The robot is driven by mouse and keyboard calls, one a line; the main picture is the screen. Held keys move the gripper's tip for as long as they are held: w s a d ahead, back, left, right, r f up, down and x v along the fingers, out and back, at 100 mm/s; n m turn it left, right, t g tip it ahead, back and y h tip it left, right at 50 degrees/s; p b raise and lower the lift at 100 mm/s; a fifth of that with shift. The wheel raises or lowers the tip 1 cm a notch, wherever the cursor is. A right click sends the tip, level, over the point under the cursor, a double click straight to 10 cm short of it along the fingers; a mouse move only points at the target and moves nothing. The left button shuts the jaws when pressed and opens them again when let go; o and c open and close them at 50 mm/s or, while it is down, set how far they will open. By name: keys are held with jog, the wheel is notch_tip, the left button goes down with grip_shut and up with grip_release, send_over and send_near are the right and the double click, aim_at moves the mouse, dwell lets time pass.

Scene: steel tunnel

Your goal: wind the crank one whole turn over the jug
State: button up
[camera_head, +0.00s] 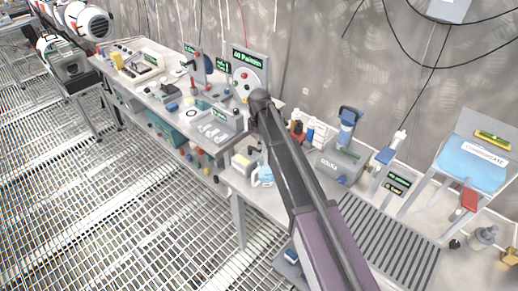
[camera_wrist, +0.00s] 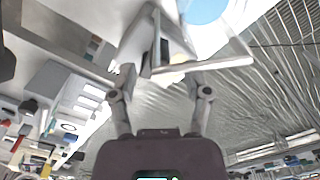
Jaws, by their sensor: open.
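A small pale blue and white jug-like container (camera_head: 263,176) stands near the front edge of the bench. I cannot clearly make out a crank; a white disc with small knobs (camera_head: 246,83) on an upright grey panel is the nearest wheel-like thing I see. In the wrist view my gripper (camera_wrist: 162,76) has its two fingers spread. A white bracket-like piece with a bar (camera_wrist: 205,66) lies just beyond and between the fingertips; I cannot tell whether they touch it.
The long bench (camera_head: 225,184) carries many small items. A blue-topped device (camera_head: 348,125) and a grey slatted mat (camera_head: 390,240) are to the right of my arm. A pale blue chair-like stand (camera_head: 470,165) is further right. The grated floor (camera_head: 130,220) is clear in front.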

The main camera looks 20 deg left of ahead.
jog(key=shift+f+b, duration=0.75)
jog(key=shift+f, duration=0.25)
jog(key=shift+c, duration=0.2)
grip_shut()
